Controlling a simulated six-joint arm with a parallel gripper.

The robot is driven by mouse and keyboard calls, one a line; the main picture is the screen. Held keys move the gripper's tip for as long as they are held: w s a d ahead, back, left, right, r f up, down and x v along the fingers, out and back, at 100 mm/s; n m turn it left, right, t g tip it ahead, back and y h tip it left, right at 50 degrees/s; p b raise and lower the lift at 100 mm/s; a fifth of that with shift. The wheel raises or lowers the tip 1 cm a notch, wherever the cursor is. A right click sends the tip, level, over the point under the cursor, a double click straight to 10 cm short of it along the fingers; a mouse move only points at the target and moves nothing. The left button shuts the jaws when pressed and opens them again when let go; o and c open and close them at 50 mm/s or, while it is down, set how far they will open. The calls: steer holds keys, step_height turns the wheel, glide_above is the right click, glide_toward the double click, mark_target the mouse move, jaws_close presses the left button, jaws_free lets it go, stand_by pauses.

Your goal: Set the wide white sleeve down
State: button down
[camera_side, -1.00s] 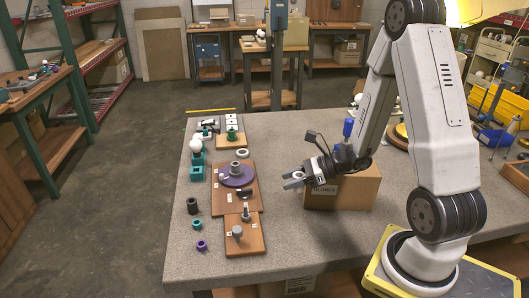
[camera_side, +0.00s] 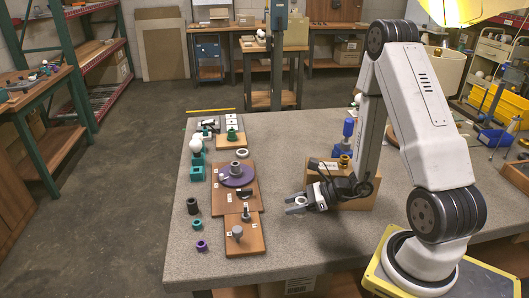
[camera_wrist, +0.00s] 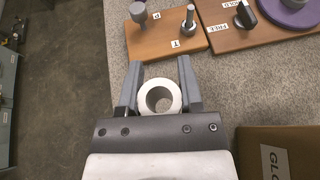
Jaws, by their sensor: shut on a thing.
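The wide white sleeve (camera_wrist: 148,103) is a short thick-walled ring seen from above in the wrist view, with its round opening facing the camera. My gripper (camera_wrist: 159,66) is shut on it, with one grey finger on each side and the sleeve close to the palm. In the side view my gripper (camera_side: 288,204) points left, low over the grey bench top, and the sleeve (camera_side: 301,200) shows as a small pale ring between the fingers. I cannot tell whether its underside touches the bench.
A cardboard box (camera_side: 355,200) stands right beside my gripper. To the left are a wooden board with pegs (camera_side: 245,240), a board with a purple disc (camera_side: 238,180), and small loose rings (camera_side: 201,245). Bare bench (camera_side: 275,250) lies in front of my gripper.

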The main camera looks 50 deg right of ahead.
mark_target(291, 235)
steer(key=shift+f, duration=0.4)
steer(key=shift+f, duration=0.1)
steer(key=shift+f, duration=1.9)
steer(key=shift+f, duration=2)
steer(key=shift+f, duration=0.1)
steer(key=shift+c, duration=1.2)
jaws_free()
